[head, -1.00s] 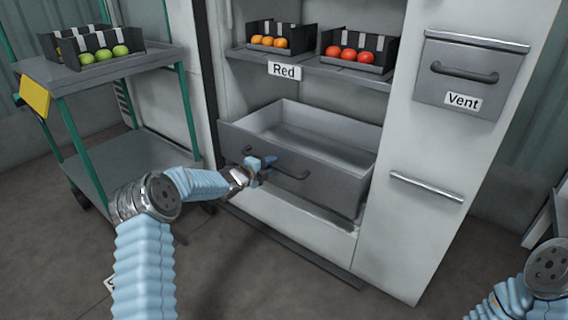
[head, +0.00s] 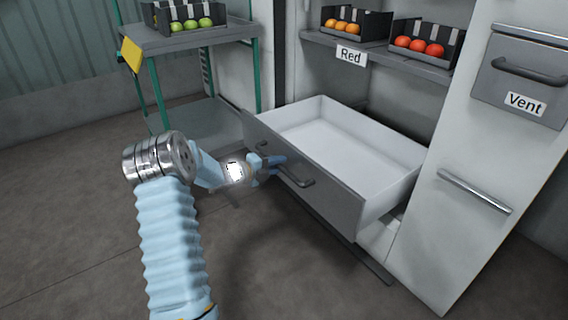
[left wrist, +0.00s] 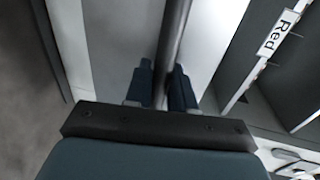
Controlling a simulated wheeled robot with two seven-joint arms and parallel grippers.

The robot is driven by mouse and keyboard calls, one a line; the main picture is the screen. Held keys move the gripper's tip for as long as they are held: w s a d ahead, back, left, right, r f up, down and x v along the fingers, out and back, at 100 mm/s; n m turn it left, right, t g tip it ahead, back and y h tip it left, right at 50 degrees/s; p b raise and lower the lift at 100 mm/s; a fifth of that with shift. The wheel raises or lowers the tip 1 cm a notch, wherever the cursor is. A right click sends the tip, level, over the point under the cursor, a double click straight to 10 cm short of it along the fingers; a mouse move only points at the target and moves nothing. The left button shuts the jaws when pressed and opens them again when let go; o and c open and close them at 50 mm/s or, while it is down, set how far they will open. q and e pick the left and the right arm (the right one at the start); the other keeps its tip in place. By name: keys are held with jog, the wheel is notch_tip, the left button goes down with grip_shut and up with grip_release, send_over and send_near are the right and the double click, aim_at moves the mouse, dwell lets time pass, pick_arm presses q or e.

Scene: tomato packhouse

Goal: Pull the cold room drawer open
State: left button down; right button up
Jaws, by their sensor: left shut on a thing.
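The cold room drawer (head: 318,188) is a grey-fronted box with a pale, empty inside. It stands well out from the white cabinet, below the shelf labelled Red. My left gripper (head: 270,165) is shut on the dark bar handle (head: 297,179) on the drawer's front, near the handle's left end. In the left wrist view the handle bar (left wrist: 172,50) runs between the two blue fingers. My right gripper is not in view.
A shelf (head: 385,56) above the drawer holds crates of orange and red tomatoes. A Vent panel (head: 520,75) with its own handle is at the right. A green-framed cart (head: 190,42) stands at the left. The floor before the drawer is clear.

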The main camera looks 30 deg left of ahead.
pick_arm(q)
jog(key=c, duration=1.1)
grip_release()
jog(key=p+v, duration=0.1)
jog(key=v, duration=1.2)
jog(key=shift+s, duration=0.35)
jog(key=shift+a, duration=0.1)
